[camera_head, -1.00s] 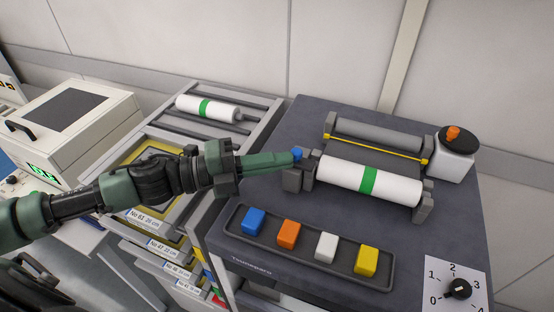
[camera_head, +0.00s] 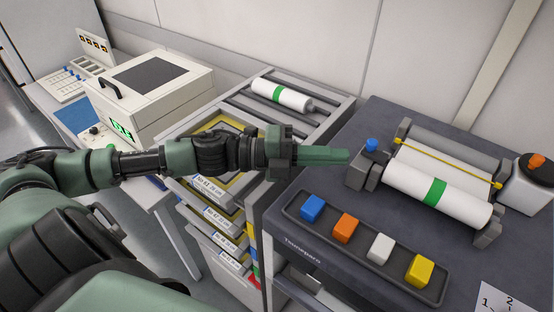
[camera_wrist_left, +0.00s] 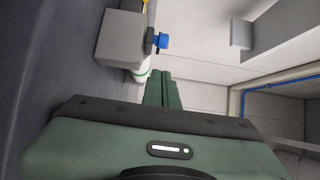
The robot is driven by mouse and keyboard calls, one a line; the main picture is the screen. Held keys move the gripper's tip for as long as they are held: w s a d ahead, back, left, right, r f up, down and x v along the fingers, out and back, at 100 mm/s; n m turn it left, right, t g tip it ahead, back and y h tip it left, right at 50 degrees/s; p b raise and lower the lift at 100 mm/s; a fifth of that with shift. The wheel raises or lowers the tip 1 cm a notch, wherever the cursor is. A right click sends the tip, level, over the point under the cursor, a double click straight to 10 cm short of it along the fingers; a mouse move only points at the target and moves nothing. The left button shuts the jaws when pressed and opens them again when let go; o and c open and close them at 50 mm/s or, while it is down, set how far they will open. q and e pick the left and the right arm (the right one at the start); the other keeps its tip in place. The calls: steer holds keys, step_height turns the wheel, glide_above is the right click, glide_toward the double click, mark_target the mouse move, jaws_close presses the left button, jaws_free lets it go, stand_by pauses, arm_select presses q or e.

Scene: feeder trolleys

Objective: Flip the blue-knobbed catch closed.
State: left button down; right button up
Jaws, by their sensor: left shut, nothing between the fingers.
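The blue knob (camera_head: 372,145) of the catch stands up at the top of the grey end block (camera_head: 358,177), beside the left end of a white roll (camera_head: 408,183) with a green band. I cannot tell whether the catch is fully closed. My left gripper (camera_head: 346,155) is shut and empty, its tips a little left of the knob with a small gap in the head view. In the left wrist view the shut fingers (camera_wrist_left: 163,90) point towards the blue knob (camera_wrist_left: 163,41), which sits at the side of the grey block (camera_wrist_left: 120,38). My right gripper is out of view.
A tray (camera_head: 294,208) with several coloured blocks lies in front of the roll. A white box with an orange knob (camera_head: 537,160) stands at right. Left is a trolley holding another green-banded roll (camera_head: 266,88), beside a white device (camera_head: 165,85).

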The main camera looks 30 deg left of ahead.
arm_select(q)
steer(key=shift+s+a+f, duration=0.15)
steer(key=shift+a, duration=0.15)
steer(key=shift+w+a+f, duration=0.15)
steer(key=shift+w+f, duration=0.05)
steer(key=shift+w, duration=0.1)
steer(key=shift+w+a+f+b, duration=0.1)
steer(key=shift+w+a+b, duration=0.05)
steer(key=shift+a+b, duration=0.3)
steer(key=shift+s+a, duration=0.55)
steer(key=shift+s, duration=0.15)
steer(key=shift+s+a+r, duration=0.2)
steer(key=shift+s+a, duration=0.2)
steer(key=shift+a, duration=0.2)
steer(key=shift+s+a+p, duration=0.1)
steer(key=shift+a+p, duration=0.25)
steer(key=shift+p, duration=0.15)
steer(key=shift+s+a, duration=0.15)
steer(key=shift+a, duration=0.15)
steer(key=p+v, duration=0.1)
steer(key=v, duration=0.2)
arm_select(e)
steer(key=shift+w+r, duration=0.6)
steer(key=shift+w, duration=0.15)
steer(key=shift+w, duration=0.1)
